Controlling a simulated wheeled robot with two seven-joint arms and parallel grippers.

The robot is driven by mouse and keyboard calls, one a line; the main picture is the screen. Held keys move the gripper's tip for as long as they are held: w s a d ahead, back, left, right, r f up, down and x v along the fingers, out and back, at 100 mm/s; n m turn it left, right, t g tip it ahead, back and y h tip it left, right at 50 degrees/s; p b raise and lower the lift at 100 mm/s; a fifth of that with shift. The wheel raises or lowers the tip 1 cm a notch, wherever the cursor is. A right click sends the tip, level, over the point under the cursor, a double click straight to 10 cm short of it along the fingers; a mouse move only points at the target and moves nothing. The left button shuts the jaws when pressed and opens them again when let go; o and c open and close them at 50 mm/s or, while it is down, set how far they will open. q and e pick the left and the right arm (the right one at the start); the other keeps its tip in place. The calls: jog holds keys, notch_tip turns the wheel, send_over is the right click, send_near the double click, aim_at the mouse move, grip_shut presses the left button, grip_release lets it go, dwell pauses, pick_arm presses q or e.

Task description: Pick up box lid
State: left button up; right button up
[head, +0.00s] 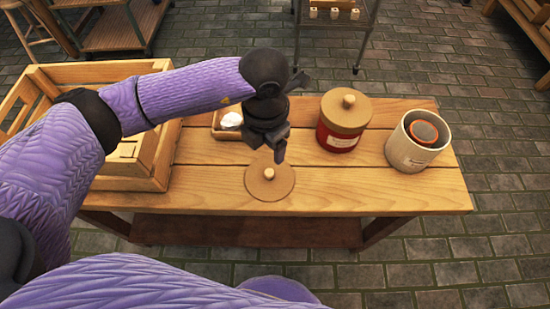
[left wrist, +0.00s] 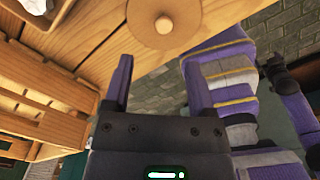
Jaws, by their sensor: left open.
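A flat round wooden lid (head: 284,189) with a small knob (head: 269,173) lies on the wooden table, near its front edge. The lid also shows at the top of the left wrist view (left wrist: 183,38), knob up. My left gripper (head: 281,154) is above the lid's far side, pointing down, open and empty. In the left wrist view its two fingers (left wrist: 158,65) stand apart, with the knob beyond the tips and nothing between them. A red jar (head: 338,138) with its own wooden lid (head: 346,107) stands to the right. My right gripper is not seen.
A cream pot (head: 408,156) with an orange pot (head: 425,131) inside stands at the table's right end. A small wooden tray (head: 220,133) holds something white behind my gripper. A slatted crate (head: 152,184) is at the left, under my left arm. Bare table (head: 400,199) lies right of the lid.

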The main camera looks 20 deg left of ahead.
aim_at(269, 172)
pick_arm(q)
jog(key=f+b, duration=0.1)
jog(key=f, duration=0.2)
jog(key=f+b, duration=0.3)
jog(key=f, duration=0.2)
jog(key=shift+s+d+f, duration=0.15)
jog(key=shift+s+f, duration=0.2)
jog(key=shift+f+b, duration=0.35)
jog(key=shift+r, duration=0.25)
jog(key=shift+w, duration=0.1)
grip_shut()
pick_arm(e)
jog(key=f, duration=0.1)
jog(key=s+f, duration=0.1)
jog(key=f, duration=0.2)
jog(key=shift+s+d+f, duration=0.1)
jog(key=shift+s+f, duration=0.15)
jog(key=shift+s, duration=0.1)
